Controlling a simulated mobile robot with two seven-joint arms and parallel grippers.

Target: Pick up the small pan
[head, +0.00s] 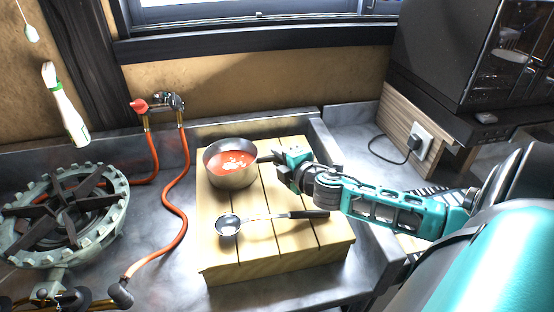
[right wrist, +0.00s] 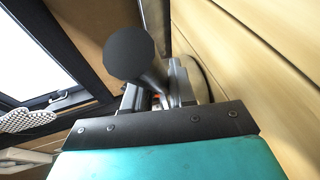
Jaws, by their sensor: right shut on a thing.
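The small pan (head: 231,165) is metal with red sauce and pale bits inside. It stands upright on a slatted wooden board (head: 270,262) in the head view. Its handle points right, to my right gripper (head: 280,160), which is shut on it. In the right wrist view, the dark round handle end (right wrist: 130,53) sticks up past the gripper (right wrist: 160,98), and part of the pan's side (right wrist: 198,82) shows behind. The pan's underside is hidden, so I cannot tell if it touches the board. My left gripper is not in view.
A ladle (head: 229,225) with a black handle lies on the board in front of the pan. A gas burner (head: 65,208) with an orange hose (head: 176,205) stands at left. A dark appliance (head: 450,50) stands at back right, near a wall socket (head: 421,138).

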